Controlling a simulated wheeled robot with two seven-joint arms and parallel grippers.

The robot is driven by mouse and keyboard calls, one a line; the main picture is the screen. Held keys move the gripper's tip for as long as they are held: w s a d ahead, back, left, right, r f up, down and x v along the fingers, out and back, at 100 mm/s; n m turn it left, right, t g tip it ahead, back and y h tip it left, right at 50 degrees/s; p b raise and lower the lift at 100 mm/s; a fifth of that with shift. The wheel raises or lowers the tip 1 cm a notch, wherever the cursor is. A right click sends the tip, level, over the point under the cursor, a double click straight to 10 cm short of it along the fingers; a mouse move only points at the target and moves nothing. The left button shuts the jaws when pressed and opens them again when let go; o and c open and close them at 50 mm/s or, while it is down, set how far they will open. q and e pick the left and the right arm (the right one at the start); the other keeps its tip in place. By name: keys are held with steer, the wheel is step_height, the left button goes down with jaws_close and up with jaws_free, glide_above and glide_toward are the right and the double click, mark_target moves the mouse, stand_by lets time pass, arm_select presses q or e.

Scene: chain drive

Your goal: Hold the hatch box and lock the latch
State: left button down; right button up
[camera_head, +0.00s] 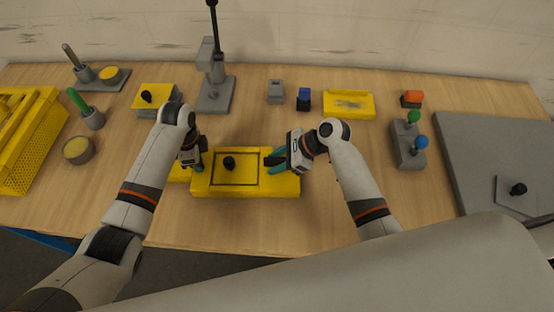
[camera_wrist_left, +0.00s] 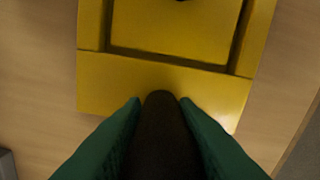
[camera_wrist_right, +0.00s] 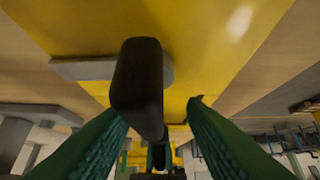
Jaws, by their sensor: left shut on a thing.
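The yellow hatch box (camera_head: 288,186) lies on the table in front of me, with a black knob (camera_head: 229,163) on its framed lid. My left gripper (camera_head: 198,172) is at the box's left end; in the left wrist view its green fingers are shut on a black handle (camera_wrist_left: 162,120) of the box. My right gripper (camera_head: 276,163) is at the right end of the box. In the right wrist view its fingers stand apart on either side of the black latch handle (camera_wrist_right: 138,78), which sits over a grey plate (camera_wrist_right: 85,68). In the head view the gripper hides most of the latch.
Behind the box stand a grey press (camera_head: 213,90), a blue-topped block (camera_head: 304,99) and a yellow tray (camera_head: 362,105). A joystick unit (camera_head: 408,150) and a large grey panel (camera_head: 470,140) are to the right. Yellow crates (camera_head: 30,150) are at the left.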

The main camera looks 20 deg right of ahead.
steer(key=shift+c, duration=0.6)
jaws_close()
